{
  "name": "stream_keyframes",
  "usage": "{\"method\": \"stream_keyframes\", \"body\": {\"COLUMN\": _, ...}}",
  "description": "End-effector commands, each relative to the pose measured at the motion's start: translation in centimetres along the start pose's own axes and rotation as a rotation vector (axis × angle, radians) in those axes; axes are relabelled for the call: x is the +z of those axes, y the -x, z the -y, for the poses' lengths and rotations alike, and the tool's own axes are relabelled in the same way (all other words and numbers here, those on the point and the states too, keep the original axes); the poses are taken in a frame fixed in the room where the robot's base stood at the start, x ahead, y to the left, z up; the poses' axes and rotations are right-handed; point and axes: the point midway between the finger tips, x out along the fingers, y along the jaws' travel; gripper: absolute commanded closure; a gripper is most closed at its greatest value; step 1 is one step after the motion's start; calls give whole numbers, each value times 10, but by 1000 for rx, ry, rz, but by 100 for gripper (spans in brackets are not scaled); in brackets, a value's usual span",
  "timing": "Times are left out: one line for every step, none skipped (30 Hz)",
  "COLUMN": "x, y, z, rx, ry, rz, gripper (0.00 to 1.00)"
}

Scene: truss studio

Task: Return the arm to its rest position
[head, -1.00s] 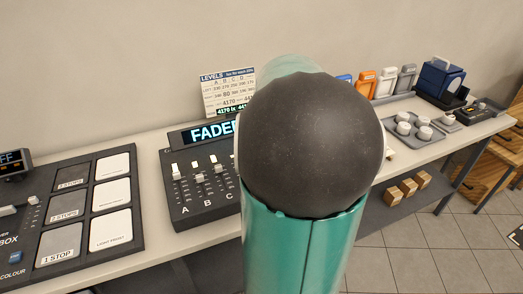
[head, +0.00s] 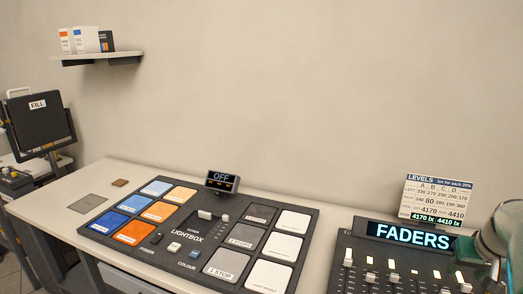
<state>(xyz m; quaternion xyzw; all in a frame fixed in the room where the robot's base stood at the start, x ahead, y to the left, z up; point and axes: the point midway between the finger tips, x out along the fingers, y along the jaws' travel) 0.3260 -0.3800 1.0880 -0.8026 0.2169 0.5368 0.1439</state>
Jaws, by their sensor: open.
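My arm shows only as a teal and dark piece at the right edge of the head view, in front of the right end of the fader box (head: 375,262). My gripper is outside the picture, so its jaws cannot be seen. The fader box has a lit display reading FADERS, and its lower part is cut off by the frame.
A lightbox board (head: 150,238) with coloured and grey tiles lies on the long bench (head: 62,192); its small display (head: 222,181) reads OFF. A levels card (head: 438,198) stands behind the faders. A wall shelf (head: 97,58) holds small boxes. A FILL panel (head: 38,125) stands left.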

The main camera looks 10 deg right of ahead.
Motion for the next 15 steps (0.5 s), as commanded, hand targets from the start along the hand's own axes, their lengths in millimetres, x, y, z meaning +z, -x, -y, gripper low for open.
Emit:
{"method": "stream_keyframes", "body": {"x": 0, "y": 4, "z": 15, "rx": -4, "ry": 21, "rz": -2, "gripper": 56}}
{"method": "stream_keyframes", "body": {"x": 0, "y": 6, "z": 25, "rx": -6, "ry": 33, "rz": -3, "gripper": 56}}
{"method": "stream_keyframes", "body": {"x": 1, "y": 10, "z": 42, "rx": -10, "ry": 51, "rz": -4, "gripper": 56}}
{"method": "stream_keyframes", "body": {"x": 3, "y": 14, "z": 56, "rx": -14, "ry": 67, "rz": -6, "gripper": 56}}
{"method": "stream_keyframes", "body": {"x": 5, "y": 18, "z": 70, "rx": -17, "ry": 84, "rz": -8, "gripper": 56}}
{"method": "stream_keyframes", "body": {"x": 9, "y": 24, "z": 90, "rx": -23, "ry": 109, "rz": -10, "gripper": 56}}
{"method": "stream_keyframes", "body": {"x": 13, "y": 28, "z": 105, "rx": -28, "ry": 126, "rz": -12, "gripper": 56}}
{"method": "stream_keyframes", "body": {"x": 17, "y": 32, "z": 119, "rx": -32, "ry": 142, "rz": -16, "gripper": 56}}
{"method": "stream_keyframes", "body": {"x": 24, "y": 38, "z": 137, "rx": -39, "ry": 164, "rz": -19, "gripper": 56}}
{"method": "stream_keyframes", "body": {"x": 29, "y": 42, "z": 150, "rx": -44, "ry": 181, "rz": -22, "gripper": 56}}
{"method": "stream_keyframes", "body": {"x": 35, "y": 46, "z": 163, "rx": -50, "ry": 196, "rz": -25, "gripper": 56}}
{"method": "stream_keyframes", "body": {"x": 44, "y": 52, "z": 179, "rx": -58, "ry": 217, "rz": -29, "gripper": 56}}
{"method": "stream_keyframes", "body": {"x": 50, "y": 56, "z": 190, "rx": -64, "ry": 233, "rz": -32, "gripper": 56}}
{"method": "stream_keyframes", "body": {"x": 58, "y": 60, "z": 201, "rx": -70, "ry": 248, "rz": -36, "gripper": 56}}
{"method": "stream_keyframes", "body": {"x": 67, "y": 65, "z": 214, "rx": -80, "ry": 268, "rz": -41, "gripper": 56}}
